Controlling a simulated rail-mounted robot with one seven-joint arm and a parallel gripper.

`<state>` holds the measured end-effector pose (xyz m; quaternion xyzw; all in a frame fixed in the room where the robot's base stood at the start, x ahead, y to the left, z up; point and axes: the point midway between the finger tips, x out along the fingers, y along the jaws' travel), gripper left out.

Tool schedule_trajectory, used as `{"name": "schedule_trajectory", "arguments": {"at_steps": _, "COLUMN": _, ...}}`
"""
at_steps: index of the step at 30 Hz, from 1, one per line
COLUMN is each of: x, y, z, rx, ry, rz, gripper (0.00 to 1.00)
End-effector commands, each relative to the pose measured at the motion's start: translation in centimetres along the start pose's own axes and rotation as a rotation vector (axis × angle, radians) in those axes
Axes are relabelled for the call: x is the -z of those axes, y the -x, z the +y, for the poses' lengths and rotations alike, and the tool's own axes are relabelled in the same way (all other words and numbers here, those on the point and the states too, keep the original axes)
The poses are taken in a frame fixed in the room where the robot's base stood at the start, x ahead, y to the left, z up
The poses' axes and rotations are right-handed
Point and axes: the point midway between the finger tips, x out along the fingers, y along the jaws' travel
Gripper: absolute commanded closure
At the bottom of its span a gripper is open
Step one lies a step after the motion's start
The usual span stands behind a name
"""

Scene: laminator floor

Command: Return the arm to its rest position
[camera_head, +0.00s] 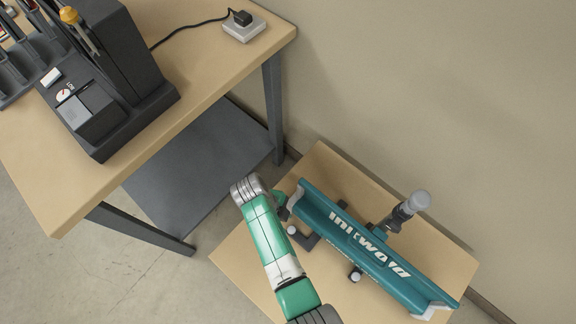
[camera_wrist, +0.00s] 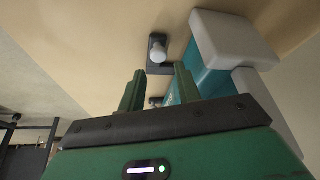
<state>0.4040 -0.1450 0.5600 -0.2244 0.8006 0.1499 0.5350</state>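My arm (camera_head: 265,235) reaches up from the bottom of the head view over the low wooden table, bent at its far end. My gripper (camera_wrist: 159,70) shows in the wrist view with its two green fingers apart and nothing between them. In the head view the gripper is mostly hidden, close to the left end of the teal device. A small knob on a dark bracket (camera_wrist: 158,52) lies beyond the fingertips, seemingly apart from them.
A long teal device (camera_head: 365,250) with white lettering and an upright grey-topped handle (camera_head: 418,201) lies on the low table (camera_head: 232,258). The higher workbench (camera_head: 215,62) at left carries a dark machine (camera_head: 110,75) and a small grey box with a cable (camera_head: 244,27). Bare wall is behind.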

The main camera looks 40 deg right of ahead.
Motion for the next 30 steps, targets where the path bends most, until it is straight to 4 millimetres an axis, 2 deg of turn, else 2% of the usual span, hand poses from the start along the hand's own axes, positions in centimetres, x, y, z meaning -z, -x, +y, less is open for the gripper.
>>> {"name": "schedule_trajectory", "arguments": {"at_steps": 1, "x": 0.1, "y": 1.5, "z": 0.0, "rx": 0.002, "ry": 0.000, "rz": -0.002, "gripper": 0.67}}
{"name": "schedule_trajectory", "arguments": {"at_steps": 4, "x": 0.1, "y": 2.6, "z": 0.0, "rx": 0.001, "ry": 0.000, "rz": -0.001, "gripper": 0.67}}
{"name": "schedule_trajectory", "arguments": {"at_steps": 21, "x": 0.0, "y": 2.5, "z": 0.0, "rx": 0.000, "ry": 0.000, "rz": 0.000, "gripper": 0.67}}
{"name": "schedule_trajectory", "arguments": {"at_steps": 22, "x": -0.2, "y": 3.1, "z": -0.3, "rx": 0.013, "ry": 0.014, "rz": -0.016, "gripper": 0.67}}
{"name": "schedule_trajectory", "arguments": {"at_steps": 23, "x": -0.7, "y": 4.2, "z": -0.9, "rx": 0.038, "ry": 0.043, "rz": -0.044, "gripper": 0.67}}
{"name": "schedule_trajectory", "arguments": {"at_steps": 26, "x": -2.9, "y": 10.4, "z": -3.7, "rx": 0.191, "ry": 0.215, "rz": -0.188, "gripper": 0.67}}
{"name": "schedule_trajectory", "arguments": {"at_steps": 27, "x": -3.9, "y": 13.8, "z": -4.9, "rx": 0.281, "ry": 0.303, "rz": -0.251, "gripper": 0.67}}
{"name": "schedule_trajectory", "arguments": {"at_steps": 29, "x": -5.0, "y": 19.0, "z": -6.4, "rx": 0.427, "ry": 0.436, "rz": -0.330, "gripper": 0.67}}
{"name": "schedule_trajectory", "arguments": {"at_steps": 30, "x": -5.5, "y": 22.6, "z": -7.1, "rx": 0.530, "ry": 0.518, "rz": -0.370, "gripper": 0.67}}
